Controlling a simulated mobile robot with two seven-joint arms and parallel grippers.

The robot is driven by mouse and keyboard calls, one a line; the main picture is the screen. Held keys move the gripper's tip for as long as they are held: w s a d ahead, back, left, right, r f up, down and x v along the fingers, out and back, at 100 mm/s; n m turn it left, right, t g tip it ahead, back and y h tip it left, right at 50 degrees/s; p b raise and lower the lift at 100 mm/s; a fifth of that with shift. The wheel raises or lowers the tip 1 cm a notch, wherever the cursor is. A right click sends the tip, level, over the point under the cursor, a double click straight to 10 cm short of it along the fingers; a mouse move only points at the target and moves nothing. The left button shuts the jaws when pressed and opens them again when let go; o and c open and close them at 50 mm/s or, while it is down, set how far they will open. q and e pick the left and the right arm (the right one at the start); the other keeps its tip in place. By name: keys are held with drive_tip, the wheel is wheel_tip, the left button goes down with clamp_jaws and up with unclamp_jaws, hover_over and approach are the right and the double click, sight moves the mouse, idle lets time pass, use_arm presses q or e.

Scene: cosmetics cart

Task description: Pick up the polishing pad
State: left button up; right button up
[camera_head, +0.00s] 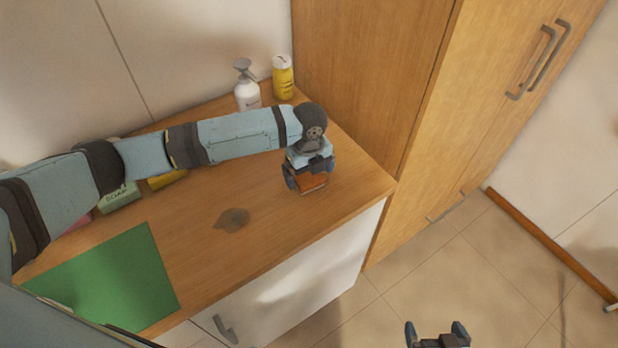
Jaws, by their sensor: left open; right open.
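An orange-brown block (314,182), which looks like the polishing pad, sits on the wooden counter near its right end. My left gripper (307,177) is right over it, pointing down, with its open fingers on either side of the block. The gripper hides part of the block, and I cannot tell whether the fingers touch it. My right gripper (437,332) is open and empty, low in the view, over the tiled floor in front of the cabinet.
A white pump bottle (247,92) and a yellow bottle (283,78) stand at the back. A green box (118,198) is partly behind my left arm. A tall wooden cabinet (375,70) stands behind.

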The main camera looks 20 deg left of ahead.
sight(309, 176)
use_arm(q)
drive_tip(key=shift+f, duration=1.25)
drive_tip(key=c, duration=0.9)
drive_tip(key=shift+c, duration=0.2)
drive_tip(key=shift+r, duration=0.15)
wheel_tip(309, 176, up, 20)
drive_tip(key=b, duration=0.1)
drive_tip(key=o, duration=0.4)
drive_tip(key=c, duration=0.3)
drive_tip(key=shift+w, duration=0.1)
